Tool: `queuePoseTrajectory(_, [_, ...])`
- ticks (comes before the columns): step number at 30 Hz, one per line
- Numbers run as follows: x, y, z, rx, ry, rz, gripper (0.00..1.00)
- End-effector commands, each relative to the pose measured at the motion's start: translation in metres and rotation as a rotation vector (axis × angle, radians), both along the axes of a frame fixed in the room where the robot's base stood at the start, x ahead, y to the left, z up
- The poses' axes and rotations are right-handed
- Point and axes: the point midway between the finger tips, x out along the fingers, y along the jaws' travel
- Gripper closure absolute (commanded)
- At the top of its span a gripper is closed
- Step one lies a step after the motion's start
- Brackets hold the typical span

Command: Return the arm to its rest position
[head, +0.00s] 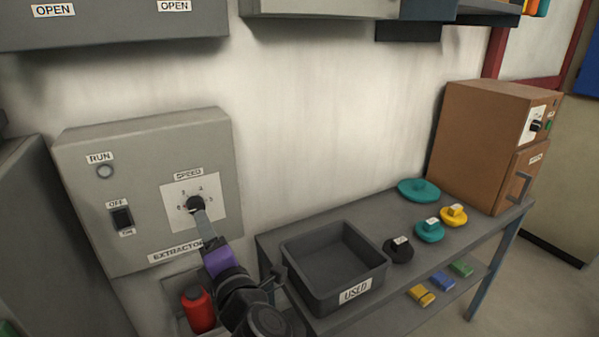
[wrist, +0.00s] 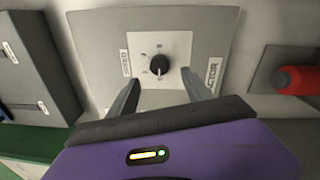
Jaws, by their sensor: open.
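My gripper (head: 203,222) is at the extractor box (head: 140,150), in front of its black speed knob (head: 193,203). In the wrist view my gripper (wrist: 168,88) has its two fingers spread, with nothing between them. The speed knob (wrist: 159,64) sits beyond the fingertips, apart from them in that view. In the head view a fingertip overlaps the lower part of the knob. My arm reaches up from the bottom of the head view.
The "USED" bin (head: 345,290) is close on the right, on a grey table (head: 408,262). Black, teal and yellow knobbed pieces lie there too. A brown oven-like box (head: 480,140) stands at the table's far end.

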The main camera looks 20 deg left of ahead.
Motion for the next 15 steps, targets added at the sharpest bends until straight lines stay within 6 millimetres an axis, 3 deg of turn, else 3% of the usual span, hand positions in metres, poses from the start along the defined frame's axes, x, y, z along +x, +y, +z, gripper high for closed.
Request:
queuePoseTrajectory(5, [-0.003, 0.003, 0.003, 0.051, 0.040, 0.022, 0.42])
queuePoseTrajectory(9, [-0.022, 0.008, 0.039, 0.216, 0.113, 0.102, 0.42])
queuePoseTrajectory(15, [-0.053, -0.018, 0.058, 0.511, 0.308, 0.173, 0.42])
